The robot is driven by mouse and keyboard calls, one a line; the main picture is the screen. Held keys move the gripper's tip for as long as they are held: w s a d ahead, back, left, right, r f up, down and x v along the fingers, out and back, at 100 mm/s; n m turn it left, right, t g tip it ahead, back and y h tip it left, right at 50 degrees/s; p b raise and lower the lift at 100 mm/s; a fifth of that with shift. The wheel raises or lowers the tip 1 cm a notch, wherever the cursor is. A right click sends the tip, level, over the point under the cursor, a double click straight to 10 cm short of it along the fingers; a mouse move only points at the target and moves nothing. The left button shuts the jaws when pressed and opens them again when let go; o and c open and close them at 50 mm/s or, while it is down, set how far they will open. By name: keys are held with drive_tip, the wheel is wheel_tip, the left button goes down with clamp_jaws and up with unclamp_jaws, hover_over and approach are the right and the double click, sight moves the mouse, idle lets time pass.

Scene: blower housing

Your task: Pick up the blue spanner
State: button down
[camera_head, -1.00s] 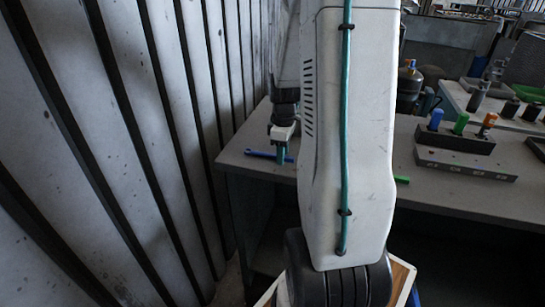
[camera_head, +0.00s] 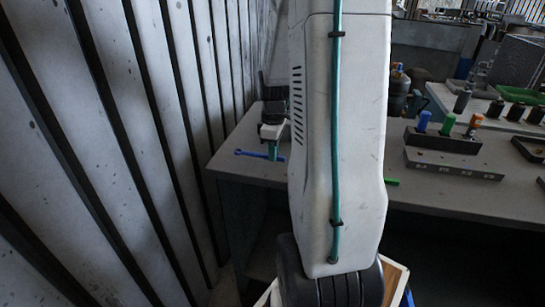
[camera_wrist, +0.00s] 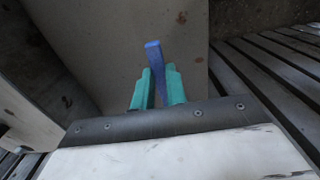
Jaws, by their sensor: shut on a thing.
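The blue spanner (camera_head: 252,154) shows at the left end of the grey workbench in the head view, its open-ended head pointing left. In the wrist view the spanner (camera_wrist: 156,62) sits between the two teal fingers of my gripper (camera_wrist: 158,88), with one end sticking out past the fingertips. My gripper (camera_head: 273,150) is shut on the spanner at or just above the bench top; I cannot tell whether it touches the bench.
The grey workbench (camera_head: 450,197) spans the middle and right. A dark block with blue, green and orange-handled tools (camera_head: 443,140) and a grey bar (camera_head: 452,163) stand on it. A green item (camera_head: 391,181) lies near my arm. A ribbed wall (camera_head: 110,150) is close on the left.

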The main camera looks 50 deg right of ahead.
drive_tip(key=shift+r, duration=0.85)
drive_tip(key=s+a+r, duration=0.1)
drive_tip(key=s+a, duration=0.3)
drive_tip(key=s, duration=1.1)
drive_tip(key=shift+s, duration=0.3)
drive_tip(key=shift+r, duration=0.1)
